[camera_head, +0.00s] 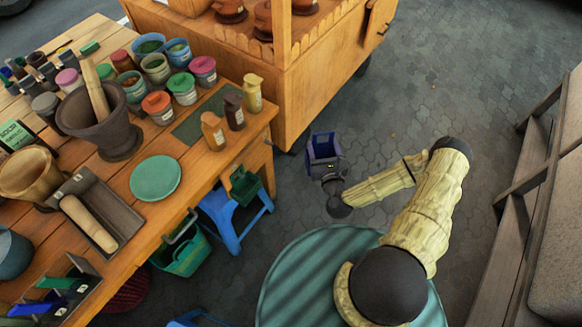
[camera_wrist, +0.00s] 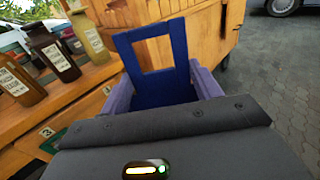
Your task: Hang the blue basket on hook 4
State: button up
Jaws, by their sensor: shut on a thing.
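The blue basket (camera_head: 322,147) is held in my gripper (camera_head: 328,174), in open space to the right of the wooden table's end. In the wrist view the blue basket (camera_wrist: 152,62) stands beyond the dark gripper body, its square-holed back panel upright. My gripper is shut on it; the fingertips are not clear. A tag reading 3 (camera_wrist: 47,132) shows on the table's edge in the wrist view, left of the basket. A dark green basket (camera_head: 244,186) hangs at the table's end. I cannot make out hook 4; the basket may hide it in the wrist view.
The wooden table (camera_head: 200,190) carries jars, a mortar (camera_head: 103,125) and three bottles near its corner. A wooden cart (camera_head: 305,75) stands behind. A blue stool (camera_head: 232,220) and green bucket (camera_head: 182,252) are below the table.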

jog(key=w+a+f+n+g+y+b, duration=0.1)
jog(key=w+a+f+n+y+b, duration=0.1)
jog(key=a+f+b, duration=0.3)
jog(key=w+a+f+n+g+y+b, duration=0.2)
jog(key=a+f+b, duration=0.3)
jog(key=f+b, duration=0.5)
jog(key=w+y+b, duration=0.1)
jog(key=b, duration=0.3)
jog(key=shift+f+y, duration=0.4)
jog(key=shift+a, duration=0.1)
